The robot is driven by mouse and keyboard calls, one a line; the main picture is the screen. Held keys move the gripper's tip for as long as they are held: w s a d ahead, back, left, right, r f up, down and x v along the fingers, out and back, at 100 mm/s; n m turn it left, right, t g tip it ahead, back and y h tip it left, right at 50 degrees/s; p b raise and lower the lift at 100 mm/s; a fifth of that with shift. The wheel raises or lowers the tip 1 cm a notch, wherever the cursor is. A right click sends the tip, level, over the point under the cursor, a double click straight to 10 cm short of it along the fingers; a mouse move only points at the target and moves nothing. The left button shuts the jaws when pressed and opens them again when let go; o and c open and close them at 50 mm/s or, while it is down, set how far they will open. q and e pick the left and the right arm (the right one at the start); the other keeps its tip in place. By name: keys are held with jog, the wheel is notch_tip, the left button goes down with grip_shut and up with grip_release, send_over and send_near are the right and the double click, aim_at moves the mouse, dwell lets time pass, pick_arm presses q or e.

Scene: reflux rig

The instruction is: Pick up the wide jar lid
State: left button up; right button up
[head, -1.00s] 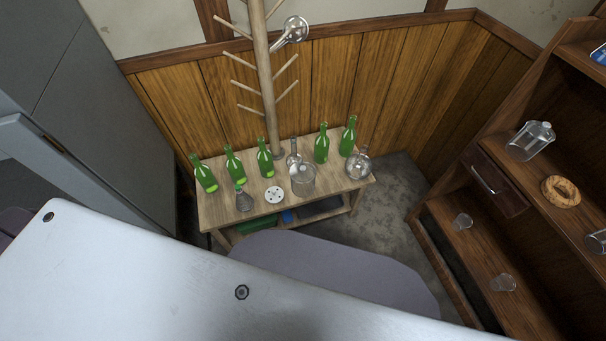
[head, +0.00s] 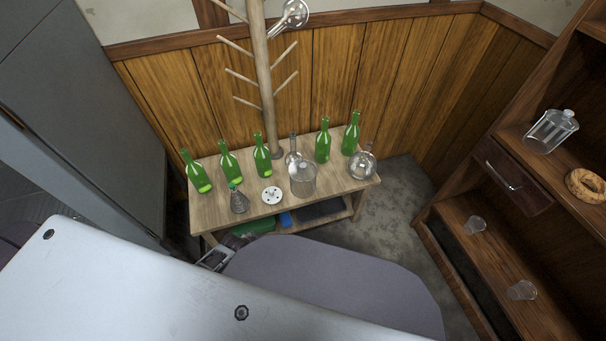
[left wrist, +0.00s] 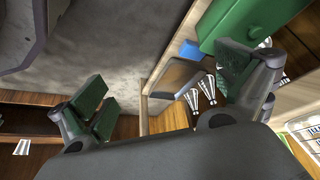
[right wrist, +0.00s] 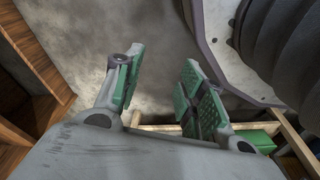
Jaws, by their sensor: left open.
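The likely wide jar lid is a white disc (head: 272,195) with dark holes, lying flat near the front edge of the low wooden table in the head view. A small conical flask (head: 238,201) stands left of it and a clear glass jar (head: 303,179) right of it. My left gripper (left wrist: 166,95) is open and empty; the green box under the table is close by its right finger. My right gripper (right wrist: 162,88) has its fingers apart with nothing between them. The lid is not seen in either wrist view.
Several green bottles (head: 323,140) and a round flask (head: 362,163) stand on the table (head: 215,215). A wooden peg stand (head: 266,90) rises behind. A green box (left wrist: 235,22) is on the lower shelf. A wooden shelf unit (head: 450,235) is at the right; bare floor (head: 400,205) lies between.

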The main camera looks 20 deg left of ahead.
pick_arm(q)
jog(key=w+r+m+t+h+b, duration=0.1)
jog(key=w+r+t+h, duration=0.1)
jog(key=w+r, duration=0.3)
jog(key=w+r+m+t+h+b, duration=0.1)
jog(key=w+r, duration=0.4)
jog(key=r, duration=0.8)
jog(key=w+r+m+t+h+b, duration=0.1)
jog(key=w+r+t+h, duration=0.1)
jog(key=w+r, duration=0.3)
notch_tip(320, 180, up, 4)
jog(key=shift+w+f+t+h, duration=0.1)
jog(key=shift+w+t+h, duration=0.15)
jog(key=shift+t, duration=0.55)
pick_arm(e)
notch_tip(320, 180, up, 6)
jog(key=w+a, duration=0.2)
jog(key=shift+w, duration=0.35)
pick_arm(q)
jog(key=shift+d, duration=0.1)
send_near(301, 166)
jog(key=shift+x, duration=1.85)
jog(key=shift+w+b, duration=0.1)
jog(key=shift+b, duration=0.3)
pick_arm(e)
jog(key=shift+a+r, duration=0.15)
jog(key=shift+r, duration=0.6)
